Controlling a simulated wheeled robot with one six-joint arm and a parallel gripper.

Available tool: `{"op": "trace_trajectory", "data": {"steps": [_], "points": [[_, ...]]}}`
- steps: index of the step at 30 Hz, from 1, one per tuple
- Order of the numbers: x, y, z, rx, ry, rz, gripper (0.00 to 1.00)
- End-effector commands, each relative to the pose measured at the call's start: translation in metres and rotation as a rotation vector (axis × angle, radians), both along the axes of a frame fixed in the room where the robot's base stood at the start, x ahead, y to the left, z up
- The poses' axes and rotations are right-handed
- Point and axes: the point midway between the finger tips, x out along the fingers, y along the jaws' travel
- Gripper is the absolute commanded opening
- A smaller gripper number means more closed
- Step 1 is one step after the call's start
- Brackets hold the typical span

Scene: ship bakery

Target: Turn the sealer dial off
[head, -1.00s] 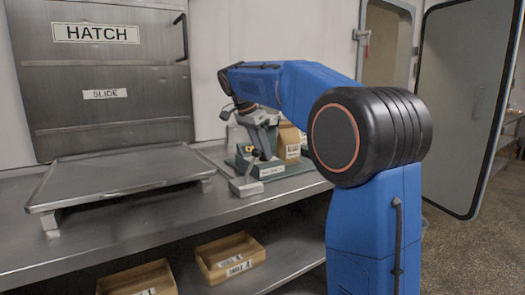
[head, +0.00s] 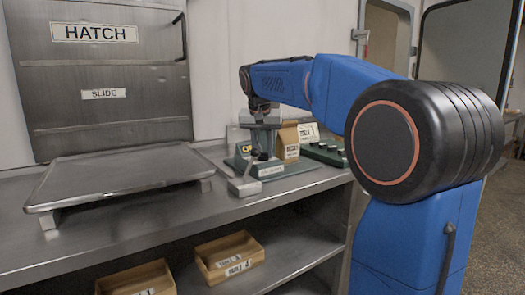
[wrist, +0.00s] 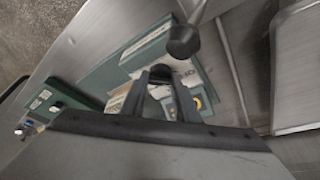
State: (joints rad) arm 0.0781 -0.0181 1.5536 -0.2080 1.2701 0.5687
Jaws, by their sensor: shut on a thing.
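The sealer stands on the steel counter, with a green base (head: 290,168) and a grey upright body. My gripper (head: 262,148) points down at the sealer from above. In the wrist view, my gripper's two fingers (wrist: 160,92) are closed around a small black knob (wrist: 160,73), which looks like the sealer dial. Its pointer and setting cannot be read. A lever with a black round end (wrist: 183,40) rises beside the fingers. The sealer's green base (wrist: 150,50) also shows there.
A green box with several knobs (head: 325,152) stands right of the sealer, and a cardboard carton (head: 287,142) behind it. A raised steel tray (head: 120,178) sits to the left below the hatch. Wooden bins (head: 230,257) are on the lower shelf.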

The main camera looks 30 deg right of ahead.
Motion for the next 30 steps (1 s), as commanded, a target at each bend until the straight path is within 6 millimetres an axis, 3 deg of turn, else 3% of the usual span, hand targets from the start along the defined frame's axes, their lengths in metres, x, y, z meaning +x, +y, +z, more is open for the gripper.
{"op": "trace_trajectory", "data": {"steps": [12,29,30], "points": [[-0.0007,-0.0017,-0.0004,0.0,0.001,0.199,0.06],[-0.0007,-0.0015,-0.0005,0.0,0.001,0.23,0.06],[-0.0007,-0.0016,-0.0005,0.0,0.001,0.23,0.33]]}}
